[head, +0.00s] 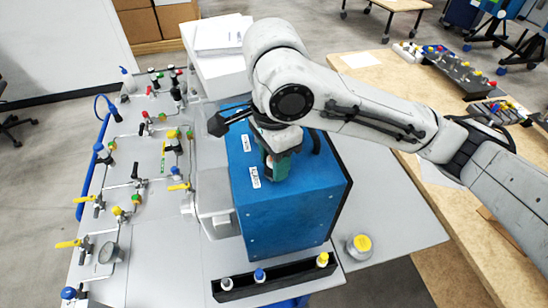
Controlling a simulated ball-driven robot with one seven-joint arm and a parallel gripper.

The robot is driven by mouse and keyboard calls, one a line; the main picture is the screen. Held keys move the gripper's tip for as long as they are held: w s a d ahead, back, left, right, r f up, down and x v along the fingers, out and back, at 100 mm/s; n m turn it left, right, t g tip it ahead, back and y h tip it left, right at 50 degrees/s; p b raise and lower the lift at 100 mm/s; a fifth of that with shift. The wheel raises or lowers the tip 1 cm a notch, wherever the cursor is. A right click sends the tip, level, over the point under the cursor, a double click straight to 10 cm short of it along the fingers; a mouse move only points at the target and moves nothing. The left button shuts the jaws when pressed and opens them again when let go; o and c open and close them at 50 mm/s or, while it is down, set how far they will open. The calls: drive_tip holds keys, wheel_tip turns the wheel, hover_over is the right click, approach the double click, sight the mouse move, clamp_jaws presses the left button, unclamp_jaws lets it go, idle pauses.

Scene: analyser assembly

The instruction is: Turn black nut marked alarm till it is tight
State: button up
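The blue analyser box (290,220) stands on the grey bench. Its top carries a white label (254,177) that seems to read ALARM, and a second small white label (246,143) farther back. My gripper (271,172) points down at the box top, just right of the front label. The black nut cannot be made out; my gripper and wrist cover the spot beside the label. I cannot tell whether the fingers touch or hold anything.
A black rack (290,278) with white, blue and yellow-capped fittings lies in front of the box. A yellow-capped round part (359,246) sits to its right. A panel of pipes and valves (140,185) fills the left. A wooden table (440,225) stands right, under my arm.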

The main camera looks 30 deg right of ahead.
drive_tip(key=shift+o, duration=1.1)
